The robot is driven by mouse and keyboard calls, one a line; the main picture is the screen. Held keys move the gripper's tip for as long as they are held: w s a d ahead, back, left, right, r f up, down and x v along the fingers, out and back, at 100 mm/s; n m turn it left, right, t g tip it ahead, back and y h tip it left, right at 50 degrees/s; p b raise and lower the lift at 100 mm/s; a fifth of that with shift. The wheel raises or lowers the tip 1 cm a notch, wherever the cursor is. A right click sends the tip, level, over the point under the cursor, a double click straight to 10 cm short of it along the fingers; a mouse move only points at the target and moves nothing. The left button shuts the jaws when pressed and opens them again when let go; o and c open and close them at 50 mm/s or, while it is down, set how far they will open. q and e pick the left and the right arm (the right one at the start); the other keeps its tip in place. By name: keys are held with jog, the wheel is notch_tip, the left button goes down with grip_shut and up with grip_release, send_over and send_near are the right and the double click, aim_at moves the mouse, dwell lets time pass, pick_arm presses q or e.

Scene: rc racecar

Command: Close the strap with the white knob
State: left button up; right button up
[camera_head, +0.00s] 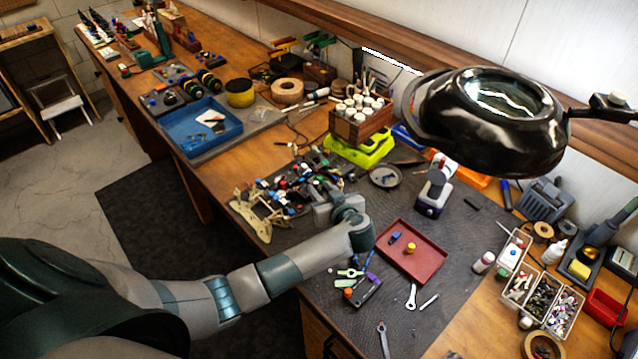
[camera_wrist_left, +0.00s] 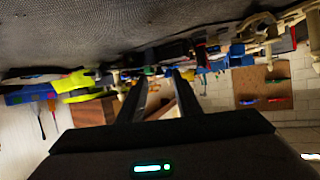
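The RC racecar chassis (camera_head: 295,187), a cluttered frame with blue, red, white and black parts, sits on the dark mat with a beige end piece at its left. My left arm reaches in from the left, and its gripper (camera_head: 325,207) is at the car's near right side. In the left wrist view, tilted upside down, the gripper's two dark fingers (camera_wrist_left: 158,85) are apart with nothing clearly between them. The car (camera_wrist_left: 215,55) lies just beyond the fingertips; contact cannot be told. The strap and white knob cannot be picked out among the small parts. My right gripper is not in view.
A red tray (camera_head: 425,265) with small parts lies right of my gripper. A wooden box of white-capped bottles (camera_head: 355,122) stands on a yellow-green stand (camera_head: 362,152) behind the car. A black magnifier lamp (camera_head: 490,115) hangs over the right side. Loose tools (camera_head: 385,340) lie in front.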

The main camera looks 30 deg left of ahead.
aim_at(314, 183)
pick_arm(q)
jog(key=shift+x, duration=1.2)
grip_shut()
jog(key=shift+w+a+g+h, duration=0.15)
jog(key=shift+g+h, duration=0.15)
jog(key=shift+h, duration=0.3)
grip_release()
